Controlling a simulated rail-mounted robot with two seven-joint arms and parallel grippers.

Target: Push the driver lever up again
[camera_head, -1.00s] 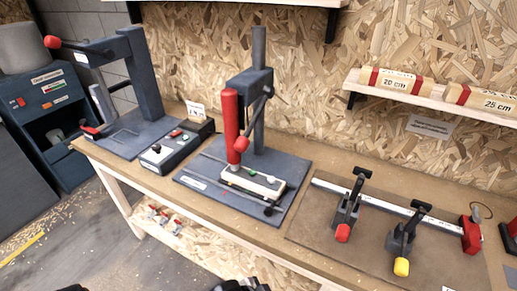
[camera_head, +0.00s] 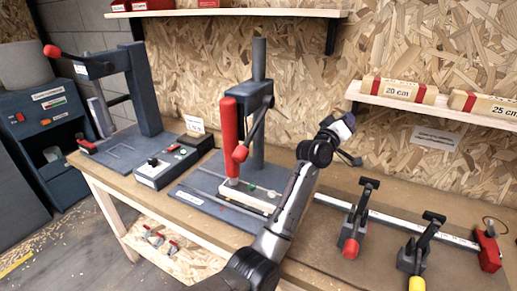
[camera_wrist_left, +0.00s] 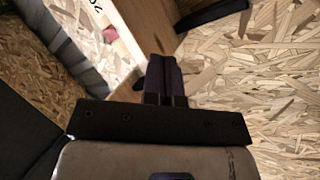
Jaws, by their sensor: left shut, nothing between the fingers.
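The driver stand (camera_head: 258,60) is at the middle of the bench in the head view, with a red upright driver body (camera_head: 229,135). Its dark lever (camera_head: 257,122) slants down and ends in a red knob (camera_head: 240,153) beside that body. My left gripper (camera_head: 345,125) is shut and empty, to the right of the stand and up in front of the chipboard wall, apart from the lever. In the left wrist view its dark closed fingers (camera_wrist_left: 163,78) show against boards and chipboard; the lever cannot be made out there. My right gripper is not in view.
A press with a raised red-knobbed lever (camera_head: 50,50) stands at the left, near a control box (camera_head: 175,160). A bar with clamps (camera_head: 356,225) lies at the right. A wall shelf (camera_head: 420,103) holding wooden blocks is beyond the gripper. Another shelf (camera_head: 230,12) is above.

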